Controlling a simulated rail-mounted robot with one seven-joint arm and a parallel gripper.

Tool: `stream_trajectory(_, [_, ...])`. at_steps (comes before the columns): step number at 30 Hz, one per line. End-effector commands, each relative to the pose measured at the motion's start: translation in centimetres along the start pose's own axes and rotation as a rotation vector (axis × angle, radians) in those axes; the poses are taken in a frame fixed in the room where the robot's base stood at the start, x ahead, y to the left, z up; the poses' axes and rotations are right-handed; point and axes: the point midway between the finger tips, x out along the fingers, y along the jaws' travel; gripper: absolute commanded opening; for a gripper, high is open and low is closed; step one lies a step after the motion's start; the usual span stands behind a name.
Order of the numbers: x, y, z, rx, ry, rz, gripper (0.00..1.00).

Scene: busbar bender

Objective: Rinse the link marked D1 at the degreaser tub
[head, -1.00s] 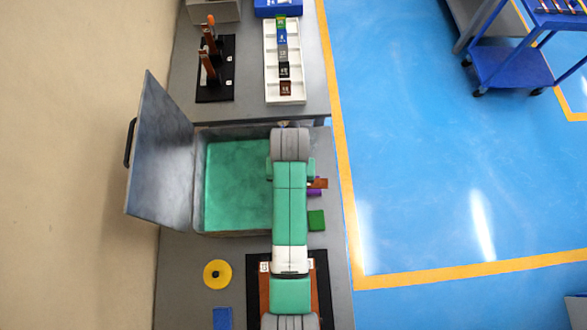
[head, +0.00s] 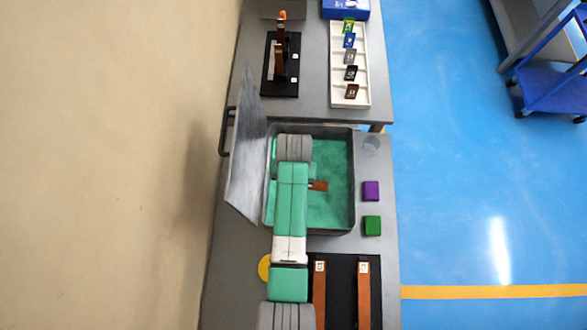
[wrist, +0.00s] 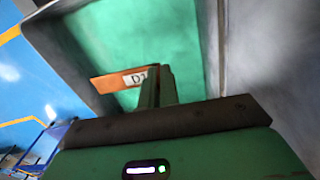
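The link marked D1 is a copper bar (wrist: 112,83) with a white label reading D1 in the wrist view. Its end (head: 319,186) shows beside my arm in the head view. My gripper (wrist: 156,82) is shut on the link near its label. The degreaser tub (head: 353,180) is a grey box of green liquid, with its lid (head: 248,150) raised on the left. The gripper and link are over the tub's opening. My arm hides much of the gripper and the tub's left part. I cannot tell whether the link touches the liquid.
Purple (head: 371,191) and green (head: 372,226) blocks lie right of the tub. A black mat (head: 341,290) in front bears two copper links. A white tray (head: 364,90) of tagged pieces and a black stand (head: 269,78) are behind. A yellow disc (head: 264,268) is partly hidden.

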Motion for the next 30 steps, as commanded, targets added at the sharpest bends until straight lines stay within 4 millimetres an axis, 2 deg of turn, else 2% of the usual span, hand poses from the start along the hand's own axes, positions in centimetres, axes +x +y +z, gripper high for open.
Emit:
stream_trajectory(1, [1.0, 0.0, 0.0, 0.000, 0.000, 0.000, 0.00])
stream_trajectory(6, [3.1, 0.0, 0.0, 0.000, 0.000, 0.000, 0.00])
stream_trajectory(30, [12.7, 0.0, 0.0, -0.001, 0.000, 0.000, 0.00])
